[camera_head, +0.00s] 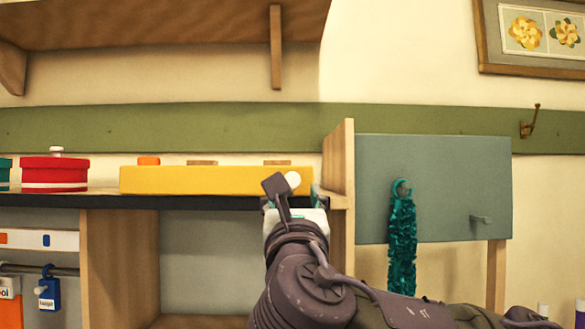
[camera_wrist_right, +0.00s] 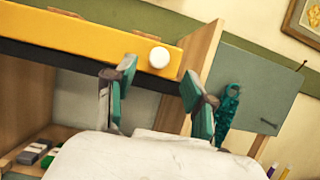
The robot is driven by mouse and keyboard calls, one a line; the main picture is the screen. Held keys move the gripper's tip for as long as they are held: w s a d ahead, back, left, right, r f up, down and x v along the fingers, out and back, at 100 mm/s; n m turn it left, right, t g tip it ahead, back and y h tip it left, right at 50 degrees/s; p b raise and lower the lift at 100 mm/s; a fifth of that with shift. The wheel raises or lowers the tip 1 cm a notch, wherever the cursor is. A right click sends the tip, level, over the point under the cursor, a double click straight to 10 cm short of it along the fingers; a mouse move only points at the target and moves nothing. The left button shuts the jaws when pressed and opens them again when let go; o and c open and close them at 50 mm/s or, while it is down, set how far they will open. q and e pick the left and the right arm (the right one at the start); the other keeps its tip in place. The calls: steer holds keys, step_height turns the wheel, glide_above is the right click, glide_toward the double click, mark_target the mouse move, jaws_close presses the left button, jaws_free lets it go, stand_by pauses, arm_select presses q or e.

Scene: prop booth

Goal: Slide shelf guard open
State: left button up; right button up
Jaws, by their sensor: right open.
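The shelf guard is a yellow bar (camera_head: 200,181) standing along the front edge of the shelf, with a round white knob (camera_head: 292,180) near its right end. The guard (camera_wrist_right: 95,38) and knob (camera_wrist_right: 159,57) also show in the right wrist view. My right gripper (camera_head: 296,196) is just in front of the guard's right end. In the right wrist view its teal-padded fingers (camera_wrist_right: 157,80) are spread apart, with the knob beyond and between their tips. The gripper is open and nothing is held. My left gripper is not in view.
A red round box (camera_head: 54,174) stands on the shelf left of the guard. An upright wooden panel (camera_head: 342,170) stands just right of the gripper. Beyond it, a grey-green board (camera_head: 455,185) carries a teal hanging garland (camera_head: 402,245). A green rail (camera_head: 150,127) runs along the wall.

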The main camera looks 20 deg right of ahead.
mark_target(293, 180)
steer(key=p+x, duration=0.1)
steer(key=x, duration=0.3)
steer(key=shift+w+d+r+p, duration=0.1)
steer(key=shift+w+r+p, duration=0.15)
steer(key=shift+p, duration=0.1)
steer(key=shift+w+d+r, duration=0.15)
steer(key=shift+w, duration=0.5)
steer(key=shift+c, duration=0.3)
jaws_close()
